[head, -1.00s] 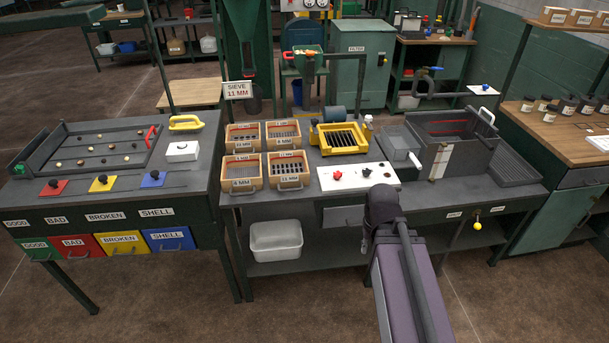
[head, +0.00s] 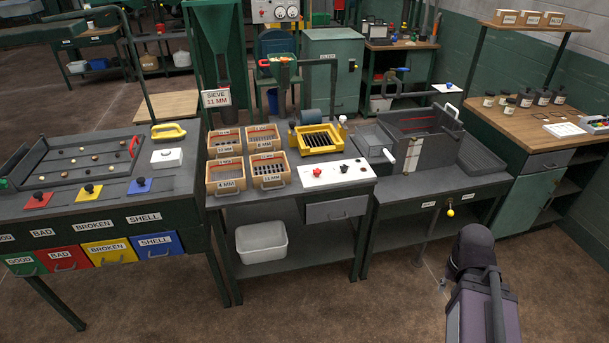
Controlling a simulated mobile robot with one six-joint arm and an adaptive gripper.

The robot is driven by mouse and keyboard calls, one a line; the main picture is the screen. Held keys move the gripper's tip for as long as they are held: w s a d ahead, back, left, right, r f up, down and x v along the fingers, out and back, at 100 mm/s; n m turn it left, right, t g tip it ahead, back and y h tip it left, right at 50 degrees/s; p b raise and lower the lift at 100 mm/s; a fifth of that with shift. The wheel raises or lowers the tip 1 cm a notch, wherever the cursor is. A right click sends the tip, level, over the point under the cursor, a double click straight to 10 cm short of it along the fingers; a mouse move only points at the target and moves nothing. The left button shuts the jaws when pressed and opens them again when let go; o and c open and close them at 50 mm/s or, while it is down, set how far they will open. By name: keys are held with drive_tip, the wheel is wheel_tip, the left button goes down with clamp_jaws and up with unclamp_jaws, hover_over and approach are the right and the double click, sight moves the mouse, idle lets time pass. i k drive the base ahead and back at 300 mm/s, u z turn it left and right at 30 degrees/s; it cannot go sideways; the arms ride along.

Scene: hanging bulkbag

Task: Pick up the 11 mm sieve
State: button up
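Four wooden-framed sieves stand in a two-by-two group on the middle bench: back left (head: 225,140), back right (head: 263,137), front left (head: 226,178) and front right (head: 268,170). They carry small white MM labels. The front-left one seems to read 4 MM; the others are too small to read surely, so I cannot tell which is 11 mm. A sign (head: 216,98) behind them reads SIEVE 11 MM.
A sorting bench (head: 105,208) is at left and a grey tank (head: 425,150) at right. A white bin (head: 261,242) sits below. Floor in front is open.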

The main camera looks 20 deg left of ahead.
sight(269, 169)
drive_tip(key=z, duration=0.3)
drive_tip(key=k, duration=0.75)
drive_tip(key=z, duration=0.5)
drive_tip(key=i, duration=1.35)
drive_tip(key=u, duration=0.4)
drive_tip(key=i, duration=0.8)
drive_tip(key=u, duration=1.1)
drive_tip(key=i, duration=0.95)
drive_tip(key=u, duration=0.55)
